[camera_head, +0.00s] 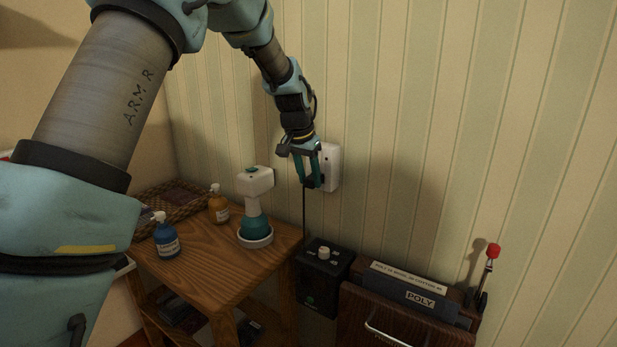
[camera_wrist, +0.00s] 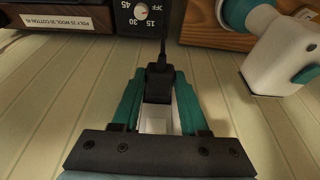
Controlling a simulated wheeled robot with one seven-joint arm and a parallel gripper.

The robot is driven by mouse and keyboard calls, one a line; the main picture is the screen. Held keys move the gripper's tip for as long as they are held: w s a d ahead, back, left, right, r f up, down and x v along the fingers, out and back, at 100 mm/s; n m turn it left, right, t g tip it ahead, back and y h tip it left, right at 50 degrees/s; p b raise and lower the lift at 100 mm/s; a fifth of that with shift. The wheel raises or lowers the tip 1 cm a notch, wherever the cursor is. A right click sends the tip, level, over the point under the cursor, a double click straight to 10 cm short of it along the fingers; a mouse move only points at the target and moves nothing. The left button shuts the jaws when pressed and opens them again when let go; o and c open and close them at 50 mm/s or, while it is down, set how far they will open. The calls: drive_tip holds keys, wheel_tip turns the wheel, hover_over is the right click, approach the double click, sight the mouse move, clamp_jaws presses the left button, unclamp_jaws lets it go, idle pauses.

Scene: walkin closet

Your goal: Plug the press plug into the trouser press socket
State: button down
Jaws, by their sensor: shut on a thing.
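The socket is a white box (camera_head: 331,167) on the striped wall, partly hidden by my gripper in the head view. My gripper (camera_head: 314,184) has teal fingers and is right in front of the box's left part. In the wrist view my gripper (camera_wrist: 159,82) is shut on the black press plug (camera_wrist: 159,84). The plug's dark cord (camera_head: 304,215) hangs toward the black timer box (camera_head: 323,278). A pale surface, seemingly the socket box (camera_wrist: 154,122), shows between the fingers behind the plug. I cannot tell whether the plug touches or enters the socket.
The wooden trouser press (camera_head: 365,315) stands below right. The wall right of the socket is clear.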

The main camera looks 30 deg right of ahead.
drive_tip(key=shift+w+d, duration=0.2)
drive_tip(key=shift+d, duration=0.2)
drive_tip(key=shift+c, duration=1.7)
unclamp_jaws()
drive_tip(key=b+v, duration=0.3)
drive_tip(key=v, duration=0.8)
drive_tip(key=a+f+n+y, duration=0.1)
drive_tip(key=a+f+n, duration=0.25)
drive_tip(key=a, duration=0.65)
drive_tip(key=a+f+n, duration=0.2)
drive_tip(key=a+f, duration=0.2)
drive_tip(key=a, duration=0.6)
drive_tip(key=s+a+f+n+y, duration=0.1)
drive_tip(key=s+a+f, duration=0.3)
drive_tip(key=a, duration=0.6)
drive_tip(key=s+a+f+n, duration=0.3)
drive_tip(key=s+a+n, duration=0.1)
drive_tip(key=s+a, duration=0.4)
drive_tip(key=shift+s+a+f+y, duration=0.4)
drive_tip(key=shift+a, duration=0.75)
